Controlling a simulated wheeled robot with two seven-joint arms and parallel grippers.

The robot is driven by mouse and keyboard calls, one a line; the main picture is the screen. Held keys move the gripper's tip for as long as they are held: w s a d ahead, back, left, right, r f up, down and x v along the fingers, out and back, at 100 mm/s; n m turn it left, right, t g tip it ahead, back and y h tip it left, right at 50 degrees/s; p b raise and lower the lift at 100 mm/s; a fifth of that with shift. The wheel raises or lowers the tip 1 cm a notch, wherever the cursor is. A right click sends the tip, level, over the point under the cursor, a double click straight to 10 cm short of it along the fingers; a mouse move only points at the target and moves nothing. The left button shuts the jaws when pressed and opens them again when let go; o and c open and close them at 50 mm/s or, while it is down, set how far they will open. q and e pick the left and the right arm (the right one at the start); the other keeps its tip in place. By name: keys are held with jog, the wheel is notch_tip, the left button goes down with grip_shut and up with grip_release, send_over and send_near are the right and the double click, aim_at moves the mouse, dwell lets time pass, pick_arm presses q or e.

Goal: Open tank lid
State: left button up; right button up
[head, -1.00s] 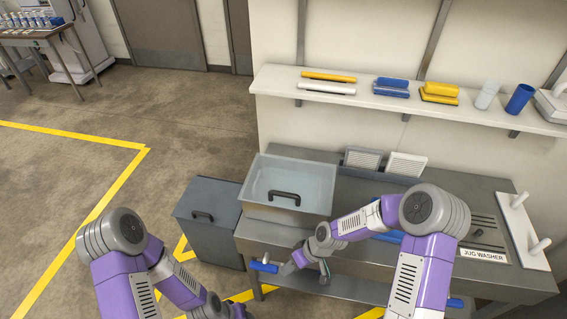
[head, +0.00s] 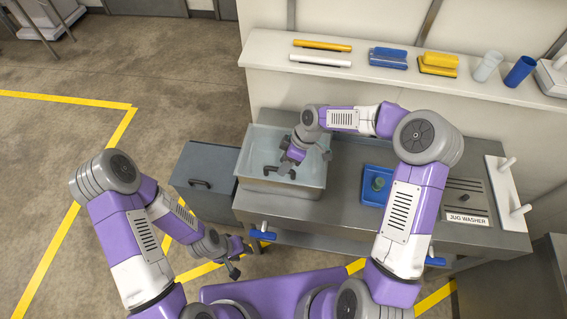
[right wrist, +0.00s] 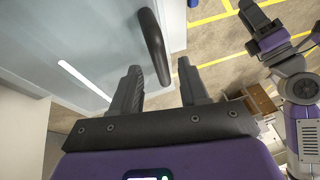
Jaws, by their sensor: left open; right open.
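The tank (head: 280,187) is a metal basin on the left end of the counter with a pale, see-through lid (head: 262,143), which lies shut on top. The lid's dark bar handle (right wrist: 153,45) shows in the right wrist view, standing out from the pale lid surface (right wrist: 85,40). My right gripper (head: 280,172) is over the front part of the lid. In the right wrist view its open fingers (right wrist: 158,82) have the handle's near end between them, with gaps on both sides. My left gripper (head: 238,262) is open and empty, low in front of the counter.
A grey bin (head: 205,170) with a handle stands left of the counter. A blue tray (head: 371,198) with a small object lies right of the tank. The jug washer sign (head: 467,219) is further right.

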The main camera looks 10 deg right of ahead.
jog(key=shift+a+f, duration=0.2)
jog(key=shift+f, duration=0.2)
jog(key=shift+s, duration=0.15)
grip_shut()
